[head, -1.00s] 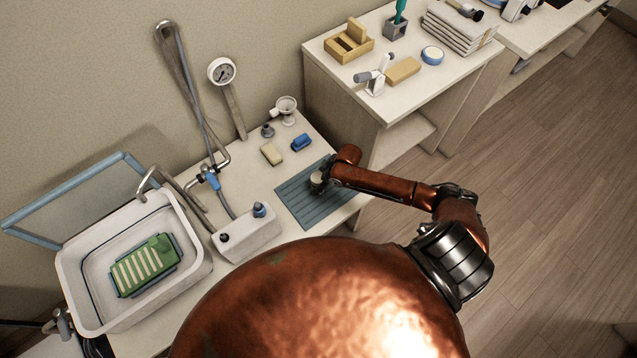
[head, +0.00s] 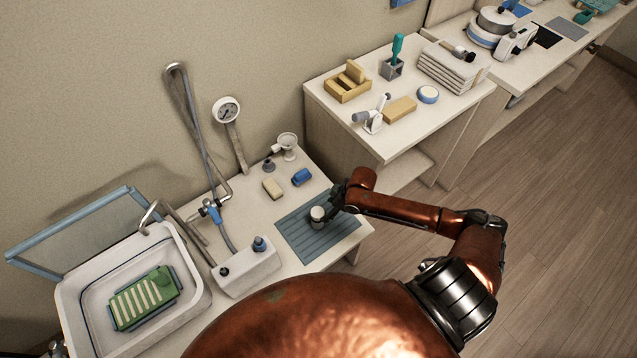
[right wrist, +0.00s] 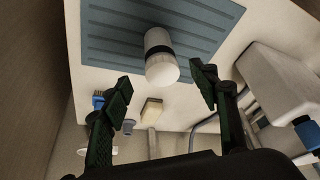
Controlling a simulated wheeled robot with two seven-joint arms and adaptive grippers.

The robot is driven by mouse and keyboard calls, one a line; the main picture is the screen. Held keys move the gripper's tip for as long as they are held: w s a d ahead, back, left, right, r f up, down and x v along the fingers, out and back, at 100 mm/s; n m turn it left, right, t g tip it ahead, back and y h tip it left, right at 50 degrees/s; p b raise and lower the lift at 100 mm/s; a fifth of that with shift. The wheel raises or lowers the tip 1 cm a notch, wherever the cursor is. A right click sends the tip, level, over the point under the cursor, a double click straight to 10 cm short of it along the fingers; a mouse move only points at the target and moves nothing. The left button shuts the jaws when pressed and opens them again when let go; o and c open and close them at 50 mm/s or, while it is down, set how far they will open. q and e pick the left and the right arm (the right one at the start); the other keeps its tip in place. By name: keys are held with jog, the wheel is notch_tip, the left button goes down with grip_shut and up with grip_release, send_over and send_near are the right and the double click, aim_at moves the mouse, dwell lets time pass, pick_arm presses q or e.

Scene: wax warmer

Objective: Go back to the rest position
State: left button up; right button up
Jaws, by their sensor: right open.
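My right gripper (head: 338,196) is at the right edge of a blue ribbed mat (head: 300,246) in the head view. In the right wrist view its two fingers (right wrist: 160,88) are spread wide with nothing between them. A small white cylindrical jar with a dark band (head: 317,215) stands on the mat, just left of the gripper. In the right wrist view the jar (right wrist: 161,70) lies ahead of the fingertips and appears apart from them. My left gripper is not in view.
A white basin (head: 75,300) with a green ribbed piece (head: 145,300) stands at the left. A white box with knobs (head: 248,272), a sponge (head: 272,189) and a blue item (head: 302,177) lie near the mat. A side counter (head: 385,140) holds several items.

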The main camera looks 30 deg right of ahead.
jog(key=s+a+m, duration=0.2)
jog(key=s+a, duration=0.6)
jog(key=s, duration=0.2)
jog(key=s+d+r+m+h, duration=0.2)
jog(key=s+d+r+m, duration=0.15)
jog(key=s, duration=0.35)
jog(key=s+d+r+m+h, duration=0.2)
jog(key=s+d, duration=0.3)
jog(key=s, duration=0.2)
notch_tip(320, 180, down, 27)
jog(key=s+a+g, duration=0.1)
jog(key=s+a, duration=0.1)
jog(key=s+f+n+g+y, duration=0.1)
jog(key=s+f, duration=1.8)
jog(key=shift+d+f+g, duration=0.15)
jog(key=shift+f+g, duration=0.05)
jog(key=shift+g, duration=0.1)
